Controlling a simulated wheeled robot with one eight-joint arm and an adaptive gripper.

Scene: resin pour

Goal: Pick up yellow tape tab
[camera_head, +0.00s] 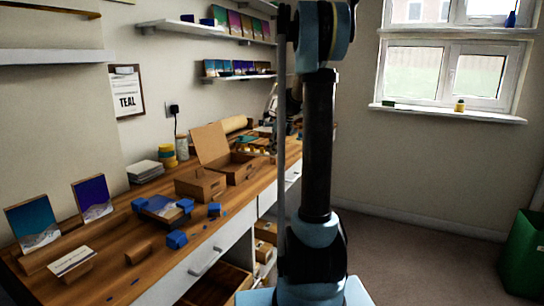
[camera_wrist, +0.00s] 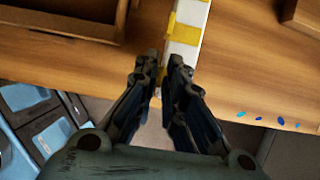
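In the wrist view, a yellow tape tab (camera_wrist: 185,34) lies across a long white strip (camera_wrist: 183,52). The strip points away from my gripper (camera_wrist: 163,64). The two dark fingertips are apart, with a narrow gap between them, and sit just short of the tab. The right fingertip overlaps the near end of the strip in the picture. I cannot tell whether it touches. Nothing shows held between the fingers. A little more yellow shows low between the fingers, too small to make out. In the head view my arm hides part of the far bench, and the fingertips cannot be made out.
In the wrist view, a wooden tray (camera_wrist: 65,30) is at upper left and several blue drops (camera_wrist: 259,118) lie near the bench edge. In the head view, an open cardboard box (camera_head: 212,146), blue blocks (camera_head: 177,239) and yellow tape rolls (camera_head: 167,156) stand on the wooden bench (camera_head: 110,270).

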